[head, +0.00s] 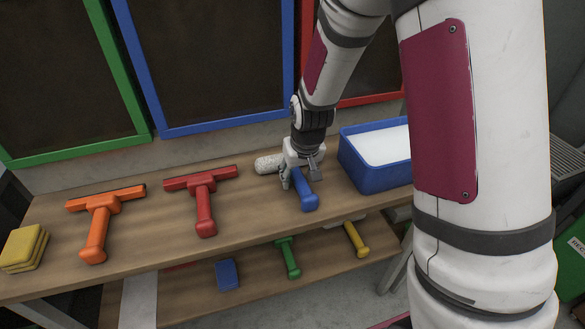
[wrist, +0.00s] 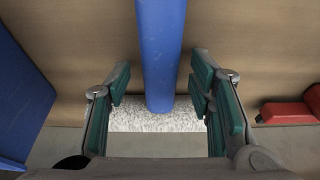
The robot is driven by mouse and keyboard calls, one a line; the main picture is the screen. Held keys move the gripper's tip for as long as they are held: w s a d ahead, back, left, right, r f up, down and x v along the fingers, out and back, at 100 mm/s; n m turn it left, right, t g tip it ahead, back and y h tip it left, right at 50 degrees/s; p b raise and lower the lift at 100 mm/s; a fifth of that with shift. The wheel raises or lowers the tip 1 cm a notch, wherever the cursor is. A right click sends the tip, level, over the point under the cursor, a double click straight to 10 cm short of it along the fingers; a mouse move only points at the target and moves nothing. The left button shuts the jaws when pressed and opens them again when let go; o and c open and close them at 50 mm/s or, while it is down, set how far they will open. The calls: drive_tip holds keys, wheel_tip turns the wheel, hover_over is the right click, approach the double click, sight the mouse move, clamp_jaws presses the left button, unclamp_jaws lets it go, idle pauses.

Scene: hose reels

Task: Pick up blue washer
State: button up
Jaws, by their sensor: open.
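The blue washer lies on the upper wooden shelf, its blue handle (head: 308,196) towards the front and its white fluffy sleeve (head: 268,163) towards the wall. My gripper (head: 299,180) is over it and hides where handle and sleeve meet. In the wrist view the blue handle (wrist: 160,45) runs between the two open fingers of my gripper (wrist: 159,78), with a visible gap on each side. The white sleeve (wrist: 155,120) lies across the lower middle, partly hidden by the fingers.
A blue tub (head: 371,178) with white contents stands close right of the washer. A red squeegee (head: 204,205), an orange squeegee (head: 98,230) and yellow sponges (head: 24,247) lie to the left. The lower shelf holds a blue sponge (head: 227,274), a green-handled tool (head: 288,258) and a yellow-handled tool (head: 357,240).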

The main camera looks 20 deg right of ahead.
drive_tip(key=shift+f, duration=0.35)
idle(0.3)
clamp_jaws()
